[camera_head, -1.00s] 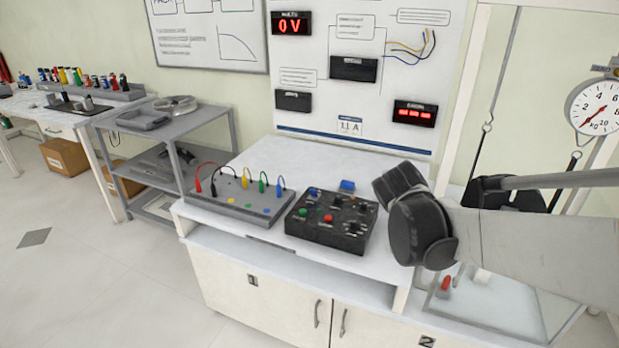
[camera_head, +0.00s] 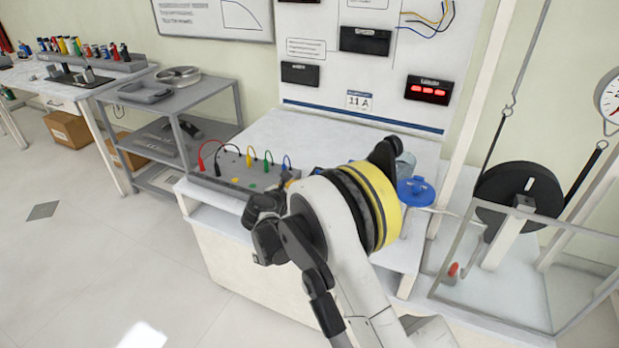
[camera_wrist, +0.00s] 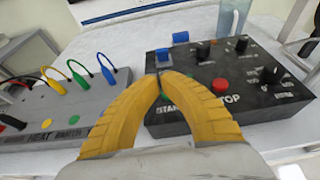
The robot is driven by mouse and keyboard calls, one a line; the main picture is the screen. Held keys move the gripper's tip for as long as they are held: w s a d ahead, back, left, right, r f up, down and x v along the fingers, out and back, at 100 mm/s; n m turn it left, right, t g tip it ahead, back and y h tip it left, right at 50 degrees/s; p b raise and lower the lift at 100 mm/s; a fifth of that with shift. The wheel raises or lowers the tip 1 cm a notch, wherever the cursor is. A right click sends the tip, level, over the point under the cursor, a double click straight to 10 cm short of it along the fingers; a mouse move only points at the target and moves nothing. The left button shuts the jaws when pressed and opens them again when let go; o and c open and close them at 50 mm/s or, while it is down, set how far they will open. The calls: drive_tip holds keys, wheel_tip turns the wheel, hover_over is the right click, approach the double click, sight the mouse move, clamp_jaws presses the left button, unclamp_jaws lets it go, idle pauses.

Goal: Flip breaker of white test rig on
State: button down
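The white test rig is a white bench (camera_head: 285,135) with a white panel behind it. On it, a black control box (camera_wrist: 238,68) with knobs, a red STOP button (camera_wrist: 220,86) and a blue switch-like part (camera_wrist: 163,56) shows in the wrist view. I cannot tell which part is the breaker. My gripper's yellow fingers (camera_wrist: 158,80) meet at the tips over the box's near-left part, just short of the blue part. They look shut with nothing visible between them, and hide part of the START label. In the head view, my arm hides most of the box.
A grey terminal box (camera_wrist: 60,115) with coloured leads is left of the control box. A blue block (camera_wrist: 180,37) and a clear container (camera_wrist: 232,17) stand behind it. A blue round lid-like thing (camera_head: 416,192) and a glass-sided enclosure (camera_head: 500,285) are to the right.

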drive_tip(key=shift+d, duration=0.1)
drive_tip(key=b+x, duration=0.3)
drive_tip(key=x, duration=0.5)
drive_tip(key=shift+w+d+f, duration=0.1)
drive_tip(key=shift+w+f, duration=0.15)
drive_tip(key=shift+w, duration=0.1)
drive_tip(key=shift+w+d+f+b, duration=0.15)
drive_tip(key=shift+w+b, duration=0.2)
drive_tip(key=shift+w, duration=0.2)
